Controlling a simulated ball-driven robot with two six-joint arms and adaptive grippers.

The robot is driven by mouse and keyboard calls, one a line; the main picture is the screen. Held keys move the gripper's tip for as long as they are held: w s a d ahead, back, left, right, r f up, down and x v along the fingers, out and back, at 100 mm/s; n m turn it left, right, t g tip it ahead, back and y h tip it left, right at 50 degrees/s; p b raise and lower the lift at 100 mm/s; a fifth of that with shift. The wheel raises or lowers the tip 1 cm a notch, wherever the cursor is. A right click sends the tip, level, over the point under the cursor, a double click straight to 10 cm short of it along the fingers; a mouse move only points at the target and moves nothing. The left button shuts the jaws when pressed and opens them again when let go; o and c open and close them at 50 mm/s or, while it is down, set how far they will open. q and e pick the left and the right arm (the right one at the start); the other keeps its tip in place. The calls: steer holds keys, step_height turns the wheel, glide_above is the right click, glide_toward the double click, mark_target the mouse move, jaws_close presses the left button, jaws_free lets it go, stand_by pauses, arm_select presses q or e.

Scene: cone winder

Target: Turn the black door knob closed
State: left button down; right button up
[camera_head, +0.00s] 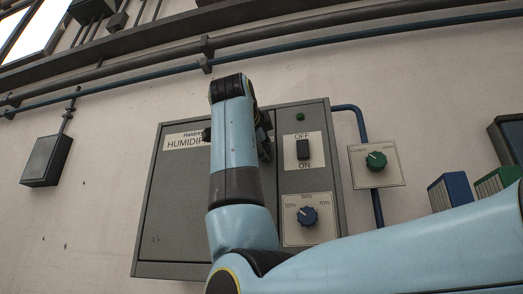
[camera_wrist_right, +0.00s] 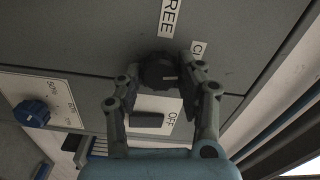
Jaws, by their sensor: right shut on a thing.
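The black door knob (camera_wrist_right: 153,69) sits on the grey door of the humidifier cabinet (camera_head: 172,200). A pale mark shows on its face, pointing roughly right in the right wrist view. My right gripper (camera_wrist_right: 166,72) is shut on the knob, with one finger on each side of it. Above the knob is a label reading "REE" (camera_wrist_right: 167,17), cut off by the picture edge. In the head view my right arm hides most of the gripper and the knob. My left gripper is not in view.
Right of the door are a black OFF/ON switch (camera_head: 303,149), a blue dial (camera_head: 307,216) and a green lamp (camera_head: 300,117). A green knob (camera_head: 376,160) is on a separate plate. Blue and green boxes (camera_head: 455,191) are at the right. Pipes run along the wall above.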

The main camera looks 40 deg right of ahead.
steer(key=shift+f+m, duration=0.15)
steer(key=shift+m, duration=0.95)
steer(key=o, duration=1.2)
steer(key=shift+c, duration=0.2)
steer(key=v, duration=0.7)
steer(key=shift+a, duration=0.15)
steer(key=shift+s, duration=0.15)
